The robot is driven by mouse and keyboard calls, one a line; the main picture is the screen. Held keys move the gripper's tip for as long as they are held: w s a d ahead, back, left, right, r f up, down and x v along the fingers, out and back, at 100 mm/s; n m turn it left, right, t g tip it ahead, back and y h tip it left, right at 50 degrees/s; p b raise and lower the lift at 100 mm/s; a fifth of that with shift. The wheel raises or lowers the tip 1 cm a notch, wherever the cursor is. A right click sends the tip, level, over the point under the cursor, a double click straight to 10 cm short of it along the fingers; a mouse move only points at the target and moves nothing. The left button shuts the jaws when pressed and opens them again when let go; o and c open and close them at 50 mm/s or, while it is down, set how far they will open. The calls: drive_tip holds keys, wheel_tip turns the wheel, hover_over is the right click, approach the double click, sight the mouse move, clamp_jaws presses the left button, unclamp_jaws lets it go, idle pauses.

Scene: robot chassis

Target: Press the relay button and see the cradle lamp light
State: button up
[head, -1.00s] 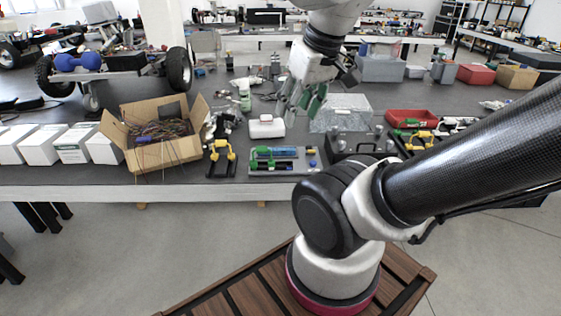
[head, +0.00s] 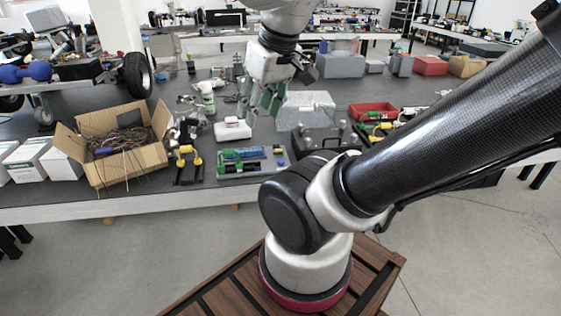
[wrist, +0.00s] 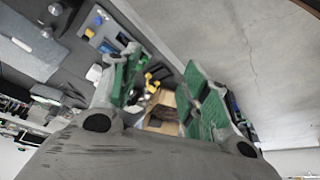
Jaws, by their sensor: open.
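A flat grey panel (head: 266,168) lies near the front edge of the bench in the head view. No lit lamp is clear, and I cannot tell which thing is the cradle lamp. My gripper (head: 262,104) is open and empty, with green finger pads, above and behind the panel. In the wrist view the open fingers (wrist: 163,65) show, with what looks like the panel (wrist: 105,28) beyond them at the upper left.
A cardboard box (head: 90,172) of wires and a yellow-and-black stand (head: 187,163) are left of the panel. A white device (head: 232,130) lies behind it. A grey case (head: 318,140) and red bin (head: 372,111) are to the right.

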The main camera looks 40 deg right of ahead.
clamp_jaws()
idle(1.4)
